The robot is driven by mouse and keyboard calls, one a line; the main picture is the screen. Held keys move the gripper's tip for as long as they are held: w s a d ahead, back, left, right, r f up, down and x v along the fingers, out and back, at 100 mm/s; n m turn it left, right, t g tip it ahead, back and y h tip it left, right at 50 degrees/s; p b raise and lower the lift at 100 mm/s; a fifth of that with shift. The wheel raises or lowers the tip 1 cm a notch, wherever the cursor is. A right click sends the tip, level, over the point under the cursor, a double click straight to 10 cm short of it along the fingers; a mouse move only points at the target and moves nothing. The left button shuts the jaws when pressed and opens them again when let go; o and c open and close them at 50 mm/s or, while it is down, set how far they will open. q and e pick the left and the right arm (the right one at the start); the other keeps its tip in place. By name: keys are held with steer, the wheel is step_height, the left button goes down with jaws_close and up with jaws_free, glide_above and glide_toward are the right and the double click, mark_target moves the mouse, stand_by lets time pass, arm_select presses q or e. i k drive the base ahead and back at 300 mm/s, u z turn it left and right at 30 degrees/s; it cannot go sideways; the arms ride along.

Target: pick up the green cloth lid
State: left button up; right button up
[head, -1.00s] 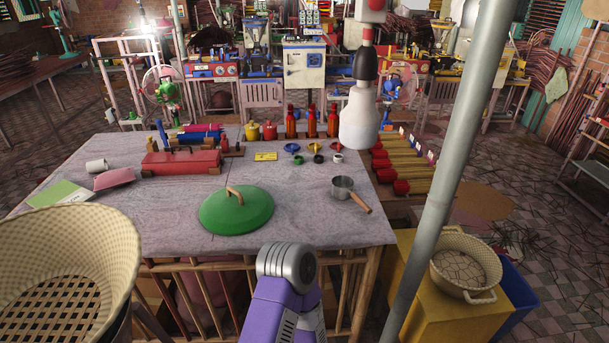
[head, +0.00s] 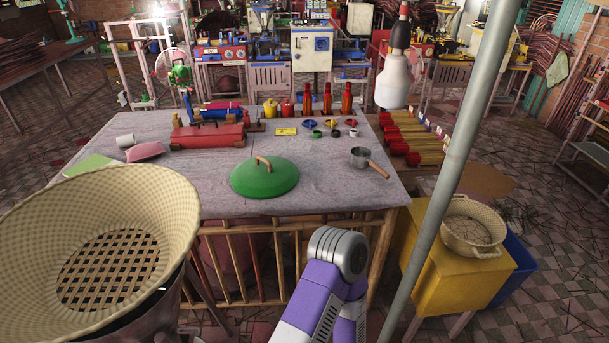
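The green lid (head: 264,181) lies on the grey cloth-covered table, close to its front edge. It is a round dome with a tan arched handle (head: 263,161) on top. Nothing touches the lid from above. A purple and grey part of my arm shows at the bottom centre, in front of the table and below the lid. No fingers of either gripper show in the head view.
A small metal pan (head: 362,158) sits right of the lid. A red case (head: 207,136) and several bottles (head: 327,98) stand behind it. A large woven basket (head: 175,215) fills the lower left. A grey pole (head: 455,150) rises at the right, near a yellow cabinet (head: 452,275).

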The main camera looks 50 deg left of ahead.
mark_target(259, 177)
steer(key=z, duration=1.1)
steer(key=i, duration=0.55)
steer(key=u, duration=2.1)
steer(key=k, duration=0.65)
steer(key=u, duration=0.8)
steer(key=i, duration=0.6)
steer(key=u, duration=0.05)
